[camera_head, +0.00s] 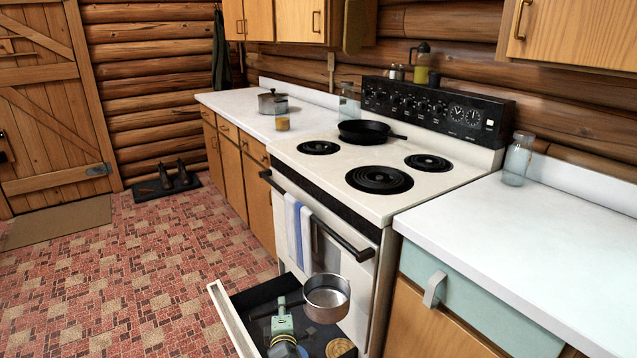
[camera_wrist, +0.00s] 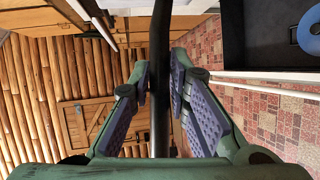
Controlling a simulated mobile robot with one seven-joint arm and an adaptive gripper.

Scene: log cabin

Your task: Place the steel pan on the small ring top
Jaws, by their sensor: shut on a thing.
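The steel pan (camera_head: 327,298) is upright, above the open drawer under the stove. My gripper (camera_head: 281,302) is shut on its dark handle, left of the pan's bowl. In the wrist view my gripper (camera_wrist: 160,88) has its fingers on both sides of the dark handle (camera_wrist: 160,125); the bowl does not show there. The stove top (camera_head: 408,198) has a small ring (camera_head: 319,147) at front left, another small ring (camera_head: 428,162) at back right, and a large ring (camera_head: 380,180) at front right. These three are bare.
A black skillet (camera_head: 366,132) stands at the back left of the stove top. The drawer (camera_head: 238,320) is pulled out. Towels (camera_head: 299,230) hang from the oven handle (camera_head: 340,240). A pot (camera_head: 272,102) and jars stand on the counters. The right counter (camera_head: 540,225) is mostly clear.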

